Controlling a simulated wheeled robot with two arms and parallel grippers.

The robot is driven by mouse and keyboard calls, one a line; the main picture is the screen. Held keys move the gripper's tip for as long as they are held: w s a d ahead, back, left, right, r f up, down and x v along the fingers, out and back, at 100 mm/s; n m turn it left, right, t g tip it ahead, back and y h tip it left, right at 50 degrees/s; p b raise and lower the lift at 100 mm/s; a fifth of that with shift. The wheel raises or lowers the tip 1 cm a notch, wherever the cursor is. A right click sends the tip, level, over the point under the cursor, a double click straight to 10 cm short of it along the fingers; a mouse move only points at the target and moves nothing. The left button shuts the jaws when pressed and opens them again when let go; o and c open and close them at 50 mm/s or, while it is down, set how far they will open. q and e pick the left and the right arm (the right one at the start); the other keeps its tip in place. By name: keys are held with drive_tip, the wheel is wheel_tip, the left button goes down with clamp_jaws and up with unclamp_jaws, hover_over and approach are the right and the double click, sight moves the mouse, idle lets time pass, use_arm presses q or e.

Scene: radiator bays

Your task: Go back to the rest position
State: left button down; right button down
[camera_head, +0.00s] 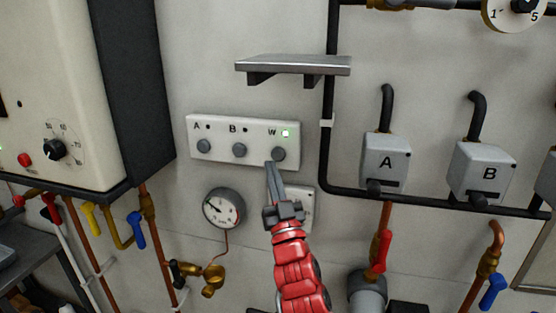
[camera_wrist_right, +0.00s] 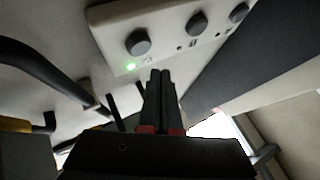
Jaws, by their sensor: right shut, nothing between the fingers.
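My right gripper (camera_head: 270,168) is shut and empty, its fingertips just below the W knob (camera_head: 278,154) on the white switch panel (camera_head: 220,132). I cannot tell whether the tips touch the knob. The panel also carries knobs A (camera_head: 204,146) and B (camera_head: 239,150). A green lamp (camera_head: 285,133) is lit beside the letter W. In the right wrist view, my closed fingers (camera_wrist_right: 160,75) point up towards the panel, with the W knob (camera_wrist_right: 138,43) and its green lamp (camera_wrist_right: 130,66) ahead of them. My left gripper is in neither view.
A small grey shelf (camera_head: 293,65) juts from the wall above the panel. A round gauge (camera_head: 223,208) sits below left of it. Box A (camera_head: 385,157), box B (camera_head: 482,170) and black pipes are at right. A boiler (camera_head: 54,80) with a dial stands at left.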

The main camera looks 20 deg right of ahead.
drive_tip(key=shift+s+a+b, duration=0.15)
drive_tip(key=shift+s+a, duration=0.25)
drive_tip(key=shift+s, duration=0.2)
drive_tip(key=shift+s+a+b, duration=0.15)
drive_tip(key=shift+s+a, duration=0.2)
drive_tip(key=shift+s, duration=0.2)
